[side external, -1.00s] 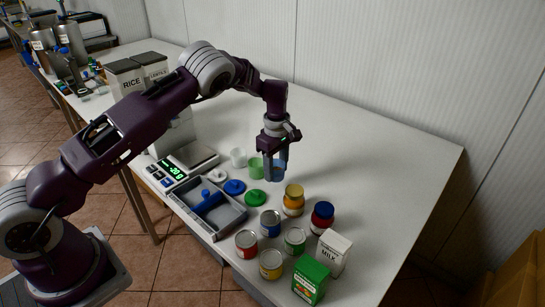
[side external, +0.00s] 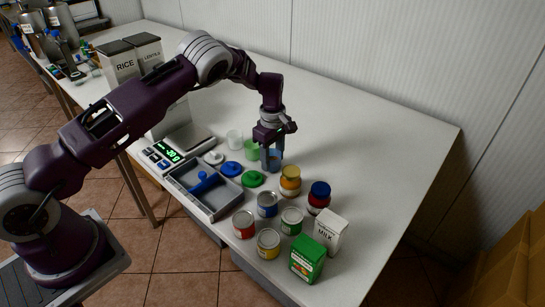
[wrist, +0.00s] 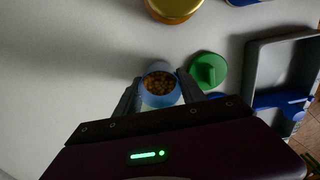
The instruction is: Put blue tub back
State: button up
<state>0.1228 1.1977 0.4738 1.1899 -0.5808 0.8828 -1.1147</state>
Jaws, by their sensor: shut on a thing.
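The blue tub (side external: 274,160) is between the fingers of my gripper (side external: 273,164), at or just above the white table; any gap beneath it is too small to tell. In the wrist view the blue tub (wrist: 158,101) is upright and holds small brown pieces. The two fingers of my gripper (wrist: 160,80) press on it from either side. A green tub (side external: 252,149) and a white tub (side external: 234,139) stand in line to its left. The blue lid (side external: 231,169) lies in front of them, between a white lid (side external: 213,157) and a green lid (side external: 252,179).
A scale (side external: 187,139) with a lit display stands left. A grey tray (side external: 230,208) holds a blue scoop (side external: 204,182). A yellow-lidded jar (side external: 290,182), a blue-lidded jar (side external: 319,197), several cans and a milk carton (side external: 331,234) stand in front. The table behind is clear.

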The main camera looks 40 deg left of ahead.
jog(key=shift+f, duration=0.25)
jog(key=o, duration=1.7)
notch_tip(320, 180, up, 8)
jog(key=shift+r, duration=0.1)
